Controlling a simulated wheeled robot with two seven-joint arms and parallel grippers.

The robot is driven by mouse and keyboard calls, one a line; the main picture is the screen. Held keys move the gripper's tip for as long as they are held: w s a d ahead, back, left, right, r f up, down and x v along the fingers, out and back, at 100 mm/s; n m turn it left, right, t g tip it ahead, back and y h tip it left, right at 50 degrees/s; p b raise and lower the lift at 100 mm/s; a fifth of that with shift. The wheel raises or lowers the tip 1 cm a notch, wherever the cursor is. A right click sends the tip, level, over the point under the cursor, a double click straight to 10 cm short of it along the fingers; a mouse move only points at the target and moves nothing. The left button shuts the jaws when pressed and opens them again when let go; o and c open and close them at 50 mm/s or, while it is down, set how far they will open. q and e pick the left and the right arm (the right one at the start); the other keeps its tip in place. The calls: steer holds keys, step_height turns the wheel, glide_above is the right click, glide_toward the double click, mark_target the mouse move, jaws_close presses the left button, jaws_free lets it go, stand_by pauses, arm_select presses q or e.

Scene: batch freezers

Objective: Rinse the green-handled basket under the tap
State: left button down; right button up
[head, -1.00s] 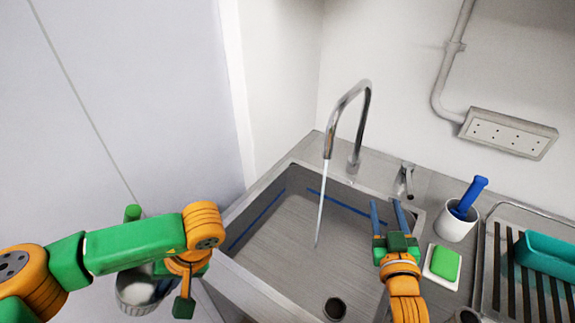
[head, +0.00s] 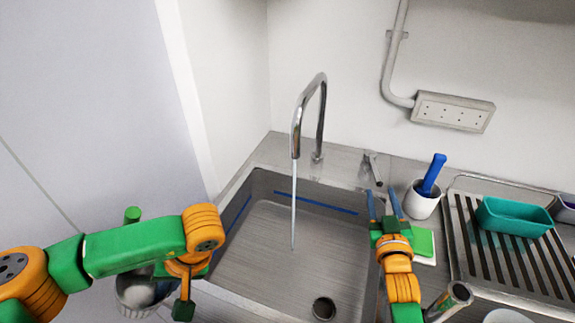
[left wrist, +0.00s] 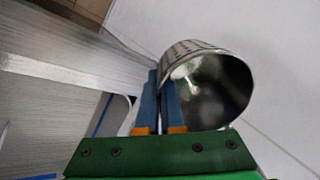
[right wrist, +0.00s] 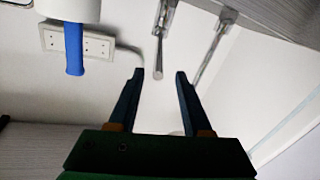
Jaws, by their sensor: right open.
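The metal basket (head: 134,298) hangs low at the left in the head view, partly hidden by my left arm. A green piece (head: 132,214) above it may be its handle. In the left wrist view the basket (left wrist: 222,88) is a dark-mouthed cylinder beside the fingers. My left gripper (left wrist: 160,75) has its fingers close together at the basket's near side; the gripped part is hidden. The tap (head: 318,110) pours a thin stream (head: 294,205) into the sink (head: 270,235). My right gripper (head: 384,195) is open and empty near the tap lever (head: 374,170), which shows beyond its fingertips in the right wrist view (right wrist: 160,50).
Right of the sink stand a white cup (head: 421,203) with a blue-handled tool (head: 433,172) and a green sponge (head: 424,241). A ribbed drainer (head: 474,228) bears a teal tub (head: 512,217). A socket box (head: 452,111) is on the wall. The basin's middle is free.

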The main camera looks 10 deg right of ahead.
mark_target(377, 178)
steer(key=x, duration=0.6)
steer(key=shift+w+d+f, duration=0.1)
steer(key=shift+w+d, duration=0.05)
steer(key=shift+w, duration=0.6)
steer(key=shift+d, duration=0.1)
jaws_close()
stand_by(0.6)
